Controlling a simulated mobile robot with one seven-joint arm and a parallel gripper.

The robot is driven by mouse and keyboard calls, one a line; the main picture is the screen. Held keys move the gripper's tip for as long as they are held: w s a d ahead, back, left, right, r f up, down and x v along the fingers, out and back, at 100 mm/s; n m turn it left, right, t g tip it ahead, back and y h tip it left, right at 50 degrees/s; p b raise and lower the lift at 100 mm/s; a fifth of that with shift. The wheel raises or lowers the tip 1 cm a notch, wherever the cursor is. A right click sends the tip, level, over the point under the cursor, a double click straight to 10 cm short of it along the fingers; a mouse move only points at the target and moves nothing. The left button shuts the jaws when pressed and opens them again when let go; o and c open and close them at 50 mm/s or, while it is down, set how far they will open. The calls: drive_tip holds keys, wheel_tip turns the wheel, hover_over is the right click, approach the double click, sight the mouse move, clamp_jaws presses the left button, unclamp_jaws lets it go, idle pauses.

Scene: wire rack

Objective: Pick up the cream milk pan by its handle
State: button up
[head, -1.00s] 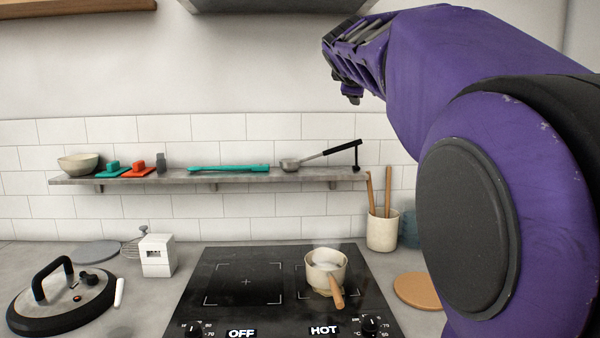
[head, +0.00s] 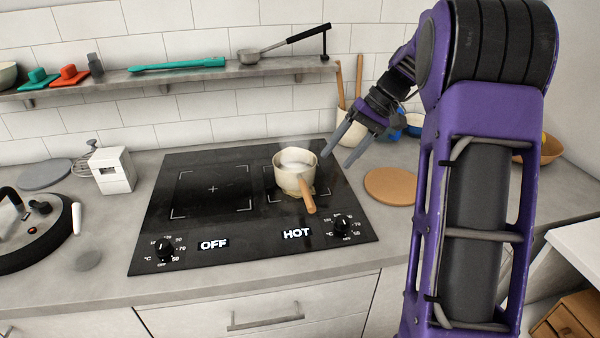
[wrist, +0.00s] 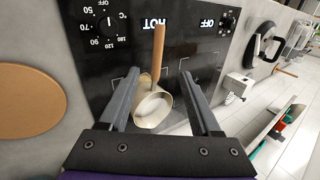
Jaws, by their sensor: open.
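The cream milk pan (head: 289,182) stands on the right zone of the black cooktop, the zone labelled HOT. Pale contents show inside it, with faint steam above. Its wooden handle (head: 308,197) points toward the front of the cooktop. My gripper (head: 341,160) is open and empty, to the right of the pan and above the counter's back part. In the wrist view the pan (wrist: 152,110) shows between the two open fingers (wrist: 155,85), with the handle (wrist: 158,52) extending beyond them. The fingers look apart from the pan.
The cooktop (head: 190,240) has a left zone labelled OFF, which is empty. A round wooden board (head: 390,187) lies right of it. A utensil crock (head: 350,128) stands behind. A white timer (head: 112,170) and a black-handled lid (head: 30,235) are at left. A shelf (head: 120,80) runs along the wall.

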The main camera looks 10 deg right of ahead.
sight(308, 194)
drive_tip(key=x, duration=1.2)
drive_tip(key=shift+s+a+b, duration=0.1)
drive_tip(key=shift+b, duration=0.3)
drive_tip(key=shift+s+d+x, duration=0.1)
drive_tip(key=shift+s+x, duration=0.05)
drive_tip(key=shift+x, duration=0.75)
drive_tip(key=shift+s+d+x, duration=0.1)
drive_tip(key=shift+s+x, duration=0.05)
drive_tip(key=shift+x, duration=0.7)
drive_tip(key=shift+s+x, duration=0.15)
drive_tip(key=shift+x, duration=0.75)
drive_tip(key=shift+f, duration=0.15)
clamp_jaws()
